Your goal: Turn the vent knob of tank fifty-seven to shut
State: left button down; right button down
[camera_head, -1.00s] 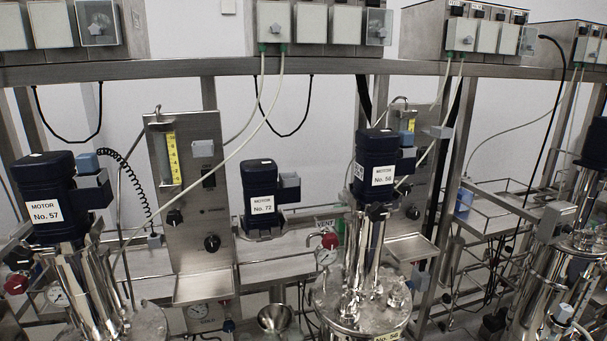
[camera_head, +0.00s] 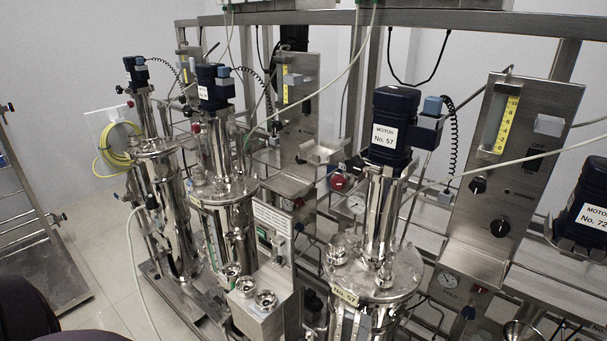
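Tank fifty-seven is the steel vessel (camera_head: 375,275) right of centre in the head view. Its dark blue motor (camera_head: 397,120) carries the label "MOTOR No. 57", and a tag on the lid rim (camera_head: 345,295) ends in 57. A red round knob (camera_head: 338,182) sits just left of the motor column, above a dial gauge (camera_head: 356,203). It looks like the vent knob, but I cannot read a label or tell its turned position. Neither of my grippers is in view.
Two more steel tanks (camera_head: 222,190) stand to the left. A steel box with round fittings (camera_head: 258,305) stands in front, left of tank fifty-seven. A panel with black knobs (camera_head: 505,170) is at right. Tiled floor (camera_head: 115,260) lies open at left, beside a steel frame (camera_head: 25,190).

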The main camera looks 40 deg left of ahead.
aim_at(338, 183)
jog(key=u, duration=1)
